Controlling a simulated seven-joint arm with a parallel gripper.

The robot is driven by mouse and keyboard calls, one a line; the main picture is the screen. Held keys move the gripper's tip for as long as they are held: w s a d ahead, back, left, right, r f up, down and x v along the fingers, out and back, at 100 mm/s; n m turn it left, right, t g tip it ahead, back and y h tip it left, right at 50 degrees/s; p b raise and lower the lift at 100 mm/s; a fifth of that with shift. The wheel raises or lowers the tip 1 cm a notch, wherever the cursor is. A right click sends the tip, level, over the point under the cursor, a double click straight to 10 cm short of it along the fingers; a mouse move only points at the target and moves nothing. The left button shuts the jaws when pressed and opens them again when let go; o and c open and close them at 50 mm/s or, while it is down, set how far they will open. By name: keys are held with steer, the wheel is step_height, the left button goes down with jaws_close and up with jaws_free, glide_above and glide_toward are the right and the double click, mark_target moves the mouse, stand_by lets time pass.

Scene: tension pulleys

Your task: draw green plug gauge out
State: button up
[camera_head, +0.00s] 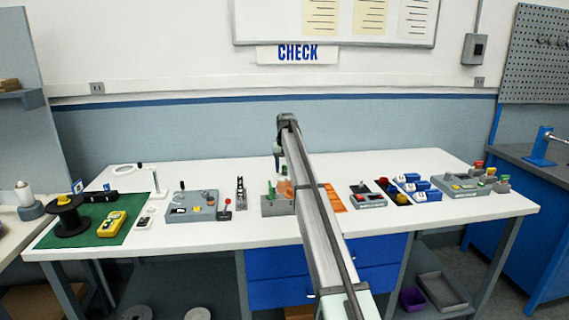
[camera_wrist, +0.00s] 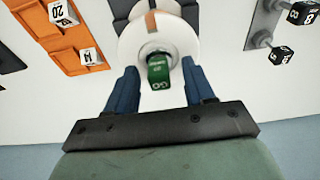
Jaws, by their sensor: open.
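The green plug gauge (camera_wrist: 158,72), with white lettering "GO" on its end, sits in the centre of a round white part (camera_wrist: 130,47) in the wrist view. A grey collar surrounds its base. My gripper (camera_wrist: 159,76) is open, with one blue finger on each side of the green gauge and visible gaps between. I cannot tell how far the fingertips are above the white part. In the head view my gripper (camera_head: 277,158) is over the middle of the table, near small green pieces (camera_head: 270,188) at a grey block (camera_head: 277,207); my arm hides part of this spot.
An orange tray (camera_wrist: 75,38) with white labelled pieces lies left in the wrist view. Black-headed labelled pieces (camera_wrist: 279,55) on a grey plate stand at right. The white table (camera_head: 120,240) also holds a grey panel box (camera_head: 190,205), a green mat (camera_head: 75,238) and several blue-and-white pieces (camera_head: 410,183).

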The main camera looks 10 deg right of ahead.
jaws_close()
stand_by(0.6)
steer(key=shift+r, duration=1.7)
stand_by(0.8)
steer(key=shift+r, duration=1.9)
